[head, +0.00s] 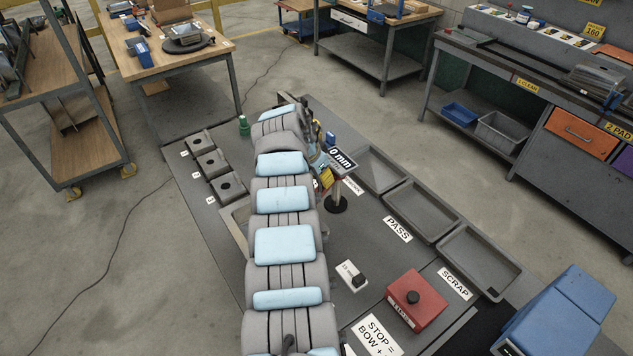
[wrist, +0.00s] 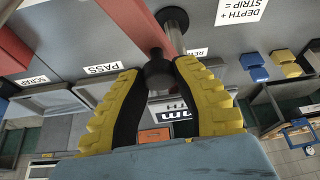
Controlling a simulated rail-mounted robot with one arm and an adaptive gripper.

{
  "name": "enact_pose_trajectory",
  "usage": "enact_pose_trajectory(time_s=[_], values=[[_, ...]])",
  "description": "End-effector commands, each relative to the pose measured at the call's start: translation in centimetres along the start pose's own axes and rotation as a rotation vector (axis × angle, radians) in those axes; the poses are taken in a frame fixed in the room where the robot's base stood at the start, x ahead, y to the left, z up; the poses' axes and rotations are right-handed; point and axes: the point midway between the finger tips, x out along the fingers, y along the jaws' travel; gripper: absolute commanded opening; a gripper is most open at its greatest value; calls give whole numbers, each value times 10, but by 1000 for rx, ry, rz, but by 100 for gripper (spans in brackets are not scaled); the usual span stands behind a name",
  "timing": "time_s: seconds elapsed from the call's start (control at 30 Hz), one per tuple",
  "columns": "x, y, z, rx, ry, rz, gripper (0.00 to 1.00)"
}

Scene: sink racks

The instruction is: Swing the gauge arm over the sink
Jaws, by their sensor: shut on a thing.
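My gripper (wrist: 158,85) has its yellow and black fingers shut on a dark round knob (wrist: 158,72). A reddish bar (wrist: 118,28), which looks like the gauge arm, runs from the upper left to this knob. A grey post (wrist: 174,22) stands just beyond it. In the head view my gripper (head: 323,172) is partly hidden by my arm, beside the "0 mm" display (head: 342,158) and a post on a round black base (head: 336,204). I cannot clearly make out a sink; a light tray edge (head: 236,222) shows left of my arm.
Grey trays labelled PASS and SCRAP (head: 421,211) lie right of my arm. Several small grey blocks with holes (head: 212,164) line the left. Bare bench lies between post and trays.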

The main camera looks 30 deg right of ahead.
Motion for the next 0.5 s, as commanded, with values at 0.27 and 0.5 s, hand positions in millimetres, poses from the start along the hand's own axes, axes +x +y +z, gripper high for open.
enact_pose_trajectory(time_s=[0.27,0.5], values=[[3,3,-4,17,0,8,0],[3,4,-5,19,1,9,0]])
